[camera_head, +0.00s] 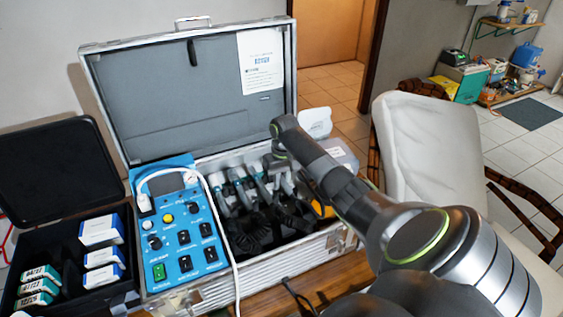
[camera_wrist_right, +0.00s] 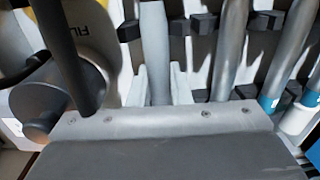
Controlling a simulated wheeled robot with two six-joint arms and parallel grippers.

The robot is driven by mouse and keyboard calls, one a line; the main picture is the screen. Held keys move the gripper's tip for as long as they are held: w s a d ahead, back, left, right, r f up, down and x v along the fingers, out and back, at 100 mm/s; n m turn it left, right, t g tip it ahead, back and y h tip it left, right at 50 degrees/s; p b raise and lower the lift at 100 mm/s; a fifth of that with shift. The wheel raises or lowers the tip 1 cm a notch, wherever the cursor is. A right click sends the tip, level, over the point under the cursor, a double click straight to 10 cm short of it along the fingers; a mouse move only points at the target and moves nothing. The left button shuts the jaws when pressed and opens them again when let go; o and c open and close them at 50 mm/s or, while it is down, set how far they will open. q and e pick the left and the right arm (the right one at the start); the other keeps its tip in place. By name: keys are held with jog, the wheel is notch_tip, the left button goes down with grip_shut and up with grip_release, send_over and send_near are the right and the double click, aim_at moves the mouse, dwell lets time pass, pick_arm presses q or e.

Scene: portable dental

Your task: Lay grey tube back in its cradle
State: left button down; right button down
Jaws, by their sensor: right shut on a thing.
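The grey tube (camera_wrist_right: 154,40) shows in the right wrist view, running up from between the pale fingers of my right gripper (camera_wrist_right: 160,88). The gripper is shut on it. The tube lines up with a gap between two black cradle blocks (camera_wrist_right: 129,31); I cannot tell whether it rests on the cradle or hangs just above it. In the head view my right gripper (camera_head: 281,176) is down inside the open metal case, partly hidden by my right arm. The tube cannot be made out clearly there. My left gripper is not in view.
Metal tubes (camera_wrist_right: 229,50) lie close to the right in the wrist view. A blue control box (camera_head: 180,235) with a white cable fills the case's left side. The raised lid (camera_head: 190,90) stands behind.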

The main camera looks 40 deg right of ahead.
aim_at(283, 178)
jog(key=c, duration=1.3)
grip_release()
jog(key=shift+o, duration=0.2)
jog(key=shift+r, duration=0.1)
jog(key=r+p, duration=0.8)
jog(key=p, duration=0.1)
jog(key=shift+d, duration=0.2)
jog(key=shift+f, duration=0.1)
jog(key=shift+s+f, duration=0.1)
